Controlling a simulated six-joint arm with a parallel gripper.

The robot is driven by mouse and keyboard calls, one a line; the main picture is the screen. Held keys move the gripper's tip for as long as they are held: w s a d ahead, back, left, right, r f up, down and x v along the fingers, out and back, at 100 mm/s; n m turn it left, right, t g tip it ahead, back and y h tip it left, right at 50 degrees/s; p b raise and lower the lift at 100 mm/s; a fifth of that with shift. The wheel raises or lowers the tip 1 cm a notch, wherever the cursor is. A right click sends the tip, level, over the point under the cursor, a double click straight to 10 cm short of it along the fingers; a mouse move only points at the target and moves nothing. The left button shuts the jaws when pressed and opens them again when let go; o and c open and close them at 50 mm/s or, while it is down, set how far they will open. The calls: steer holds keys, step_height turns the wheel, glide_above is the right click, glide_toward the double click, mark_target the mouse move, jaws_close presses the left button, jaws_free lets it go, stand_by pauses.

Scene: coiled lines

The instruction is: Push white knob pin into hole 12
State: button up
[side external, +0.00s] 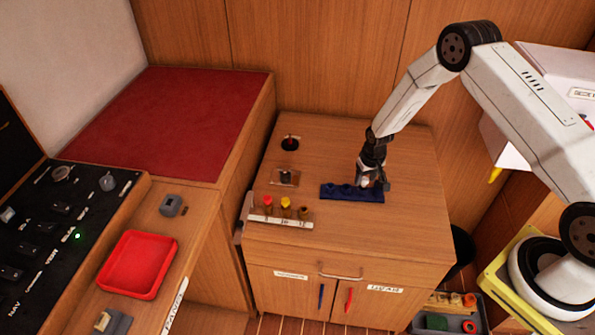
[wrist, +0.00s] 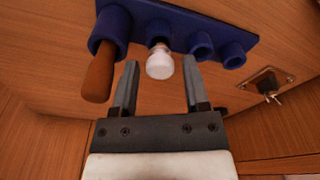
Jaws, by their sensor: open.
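The white knob pin (wrist: 160,62) stands in a socket of the blue rack (wrist: 222,30) in the wrist view. My gripper (wrist: 160,72) is open, with one finger on each side of the white knob and visible gaps between. In the side view my gripper (side external: 373,182) is low over the right part of the blue rack (side external: 340,194); the pin is hard to make out there. A labelled white strip (side external: 280,221) at the cabinet's front left carries a red pin, a yellow pin and a brown piece; I cannot clearly read which position is hole 12.
A brown handle (wrist: 100,78) sits in the rack socket beside the white knob. Two other sockets look empty. A toggle switch on a plate (wrist: 267,84) is to the right. A small plate (side external: 285,177) and a black round item (side external: 290,143) lie left of the rack.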

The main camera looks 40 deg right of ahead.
mark_target(365, 179)
jaws_close()
steer(key=shift+r, duration=0.5)
stand_by(0.5)
steer(key=shift+r, duration=2.7)
steer(key=shift+a, duration=0.1)
steer(key=w+a+r+n, duration=0.1)
steer(key=a+r, duration=0.1)
steer(key=a, duration=0.8)
steer(key=w+a+r+n, duration=0.1)
steer(key=w+a+n, duration=0.1)
steer(key=a, duration=0.8)
steer(key=shift+r+n, duration=0.3)
steer(key=shift+r, duration=0.05)
